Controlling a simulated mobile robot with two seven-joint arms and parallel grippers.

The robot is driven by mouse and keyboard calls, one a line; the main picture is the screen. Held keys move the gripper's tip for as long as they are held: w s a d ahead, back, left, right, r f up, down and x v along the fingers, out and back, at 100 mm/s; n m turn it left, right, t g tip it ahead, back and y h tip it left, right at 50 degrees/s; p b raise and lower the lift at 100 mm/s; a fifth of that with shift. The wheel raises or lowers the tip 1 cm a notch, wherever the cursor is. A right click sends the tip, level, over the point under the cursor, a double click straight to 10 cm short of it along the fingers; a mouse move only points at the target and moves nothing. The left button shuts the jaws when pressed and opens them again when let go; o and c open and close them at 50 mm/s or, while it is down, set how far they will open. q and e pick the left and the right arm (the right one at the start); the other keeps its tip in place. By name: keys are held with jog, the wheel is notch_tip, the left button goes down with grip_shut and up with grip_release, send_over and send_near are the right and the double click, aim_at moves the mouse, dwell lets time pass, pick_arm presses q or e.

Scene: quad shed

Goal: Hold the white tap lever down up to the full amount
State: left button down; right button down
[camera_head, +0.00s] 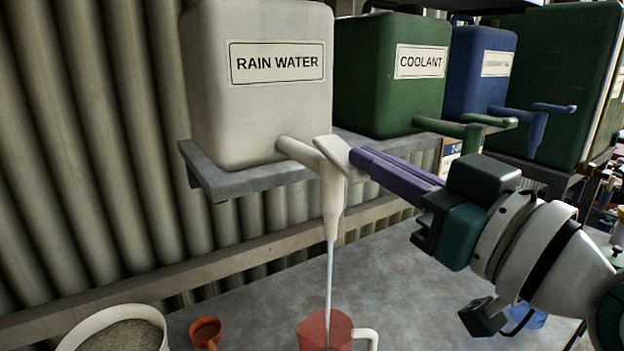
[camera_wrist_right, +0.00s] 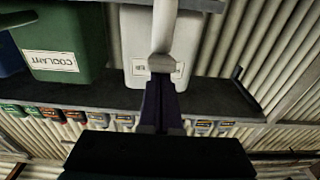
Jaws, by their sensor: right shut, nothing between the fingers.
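The white tap (camera_head: 328,180) sticks out from the white rain water tank (camera_head: 265,105). Its white lever (camera_head: 334,153) tilts down toward my right gripper (camera_head: 354,158). The right gripper's purple fingers are shut with nothing between them, and their tips are at the lever's outer end. In the right wrist view, the fingers (camera_wrist_right: 160,88) also meet the pale lever end (camera_wrist_right: 161,64); exact contact is hard to tell. A thin stream of water (camera_head: 330,275) runs from the spout into a red jug (camera_head: 312,333) below. My left gripper is not in view.
A green coolant tank (camera_head: 385,100) and a blue tank (camera_head: 470,85) with taps stand to the right on the grey shelf (camera_head: 240,180).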

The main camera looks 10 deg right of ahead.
pick_arm(q)
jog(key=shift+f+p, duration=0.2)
jog(key=shift+p, duration=0.1)
pick_arm(e)
jog(key=shift+f, duration=0.1)
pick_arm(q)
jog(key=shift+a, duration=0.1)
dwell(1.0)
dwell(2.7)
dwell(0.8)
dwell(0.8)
